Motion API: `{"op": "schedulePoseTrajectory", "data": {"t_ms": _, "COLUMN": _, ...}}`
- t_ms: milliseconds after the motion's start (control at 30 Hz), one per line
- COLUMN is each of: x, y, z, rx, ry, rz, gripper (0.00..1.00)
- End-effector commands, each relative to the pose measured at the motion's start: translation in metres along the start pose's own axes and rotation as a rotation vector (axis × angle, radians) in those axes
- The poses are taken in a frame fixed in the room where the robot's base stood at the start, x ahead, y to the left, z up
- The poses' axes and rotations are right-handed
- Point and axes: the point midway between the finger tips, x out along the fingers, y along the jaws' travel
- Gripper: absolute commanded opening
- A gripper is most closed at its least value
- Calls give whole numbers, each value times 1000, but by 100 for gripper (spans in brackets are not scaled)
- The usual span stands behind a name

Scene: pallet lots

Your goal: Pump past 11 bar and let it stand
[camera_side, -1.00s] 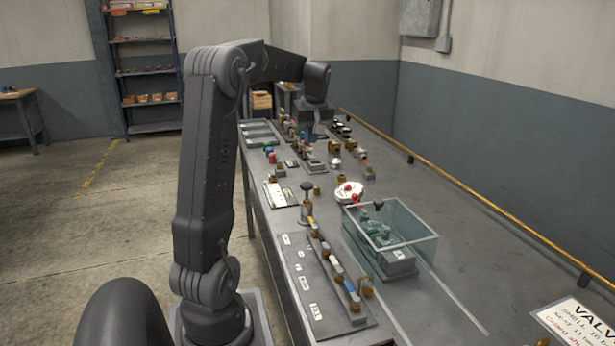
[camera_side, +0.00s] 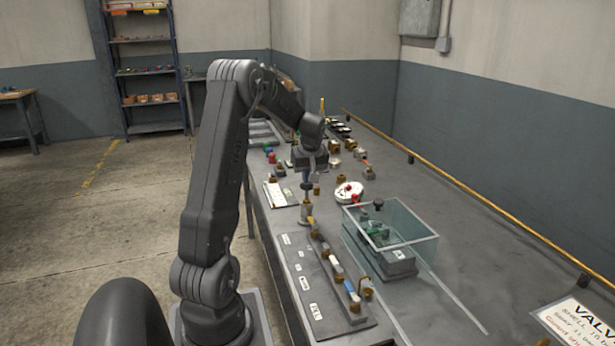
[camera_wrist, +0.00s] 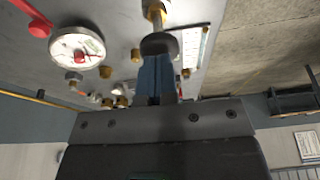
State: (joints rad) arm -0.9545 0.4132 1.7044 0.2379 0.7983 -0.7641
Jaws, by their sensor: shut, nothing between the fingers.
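My gripper (camera_side: 306,183) is shut and empty, pointing down over the hand pump (camera_side: 306,212) at the bench's left side. In the wrist view, the blue fingers of my gripper (camera_wrist: 159,60) are together right at the pump's dark round knob (camera_wrist: 160,42); I cannot tell whether they touch. The white round gauge (camera_side: 348,192) lies to the right of the pump. The gauge also shows in the wrist view (camera_wrist: 77,47), with its reading too small to tell. A red-handled part (camera_wrist: 38,27) sits beside it.
A clear glass box (camera_side: 390,238) with a green valve body inside stands right of the pump. A manifold row (camera_side: 335,268) lies in front. A white card (camera_side: 280,194) lies left. A printed sign (camera_side: 580,325) is at the right. Bare bench lies right of the box.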

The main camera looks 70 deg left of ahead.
Motion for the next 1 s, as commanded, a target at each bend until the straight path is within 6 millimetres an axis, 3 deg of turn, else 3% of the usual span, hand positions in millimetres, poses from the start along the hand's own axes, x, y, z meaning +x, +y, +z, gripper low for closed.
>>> {"op": "schedulePoseTrajectory", "data": {"t_ms": 333, "x": 3, "y": 0, "z": 1, "rx": 1, "ry": -1, "rz": -1, "gripper": 0}}
{"op": "schedulePoseTrajectory", "data": {"t_ms": 600, "x": 36, "y": 0, "z": 11, "rx": 1, "ry": -2, "rz": -1, "gripper": 0}}
{"op": "schedulePoseTrajectory", "data": {"t_ms": 1000, "x": 32, "y": 0, "z": 10, "rx": 1, "ry": -3, "rz": -2, "gripper": 0}}
